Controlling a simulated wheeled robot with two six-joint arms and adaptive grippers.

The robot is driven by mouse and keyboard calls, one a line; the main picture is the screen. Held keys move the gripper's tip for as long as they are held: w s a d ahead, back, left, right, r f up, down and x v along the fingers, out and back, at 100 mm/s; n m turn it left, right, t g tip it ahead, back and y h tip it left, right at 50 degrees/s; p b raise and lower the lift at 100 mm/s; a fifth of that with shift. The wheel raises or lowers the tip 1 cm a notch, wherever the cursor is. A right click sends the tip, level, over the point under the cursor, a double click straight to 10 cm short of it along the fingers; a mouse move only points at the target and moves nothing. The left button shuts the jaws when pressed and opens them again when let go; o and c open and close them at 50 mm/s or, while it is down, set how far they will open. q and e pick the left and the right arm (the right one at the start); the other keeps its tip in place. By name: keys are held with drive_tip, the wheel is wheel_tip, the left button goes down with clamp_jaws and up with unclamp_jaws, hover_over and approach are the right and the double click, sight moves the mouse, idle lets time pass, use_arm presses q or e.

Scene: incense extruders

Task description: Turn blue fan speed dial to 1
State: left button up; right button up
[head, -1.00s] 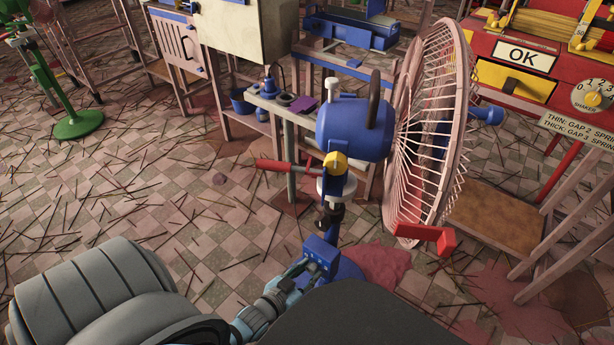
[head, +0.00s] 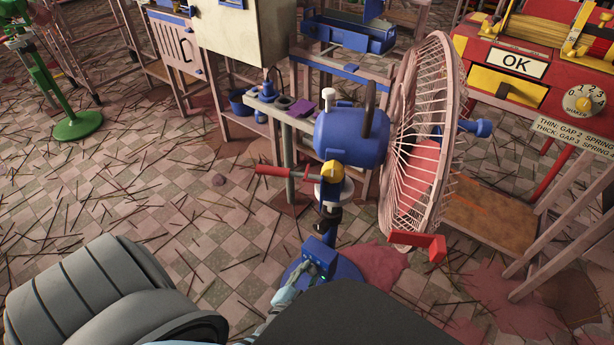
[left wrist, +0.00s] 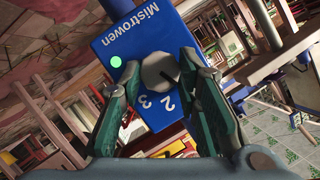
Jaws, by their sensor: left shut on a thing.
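The blue fan (head: 352,137) stands on a blue post with a pale wire cage on its right. Its blue control box (head: 319,257) sits low on the post. In the left wrist view the box (left wrist: 118,45) reads "Mistrowen", has a lit green light (left wrist: 116,61), and shows the digits 2 and 3. The grey round speed dial (left wrist: 160,70) is between the fingers of my left gripper (left wrist: 158,78), which is shut on it. I cannot tell where the dial points. My left gripper (head: 304,277) is at the box in the head view, partly hidden. My right gripper is not in view.
A red lever (head: 279,171) sticks out left of the post. A red machine (head: 492,50) with an OK sign stands at upper right, and a small workbench (head: 292,115) is behind the fan. Tiled floor (head: 150,200) with scattered sticks is open on the left.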

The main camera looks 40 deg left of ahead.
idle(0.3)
use_arm(q)
drive_tip(key=o, duration=1.2)
drive_tip(key=shift+c, duration=0.2)
drive_tip(key=shift+s, duration=0.1)
drive_tip(key=shift+s+d, duration=0.15)
drive_tip(key=shift+s, duration=0.15)
drive_tip(key=v, duration=0.6)
drive_tip(key=shift+s+r, duration=0.2)
drive_tip(key=shift+s, duration=0.15)
drive_tip(key=shift+d, duration=0.15)
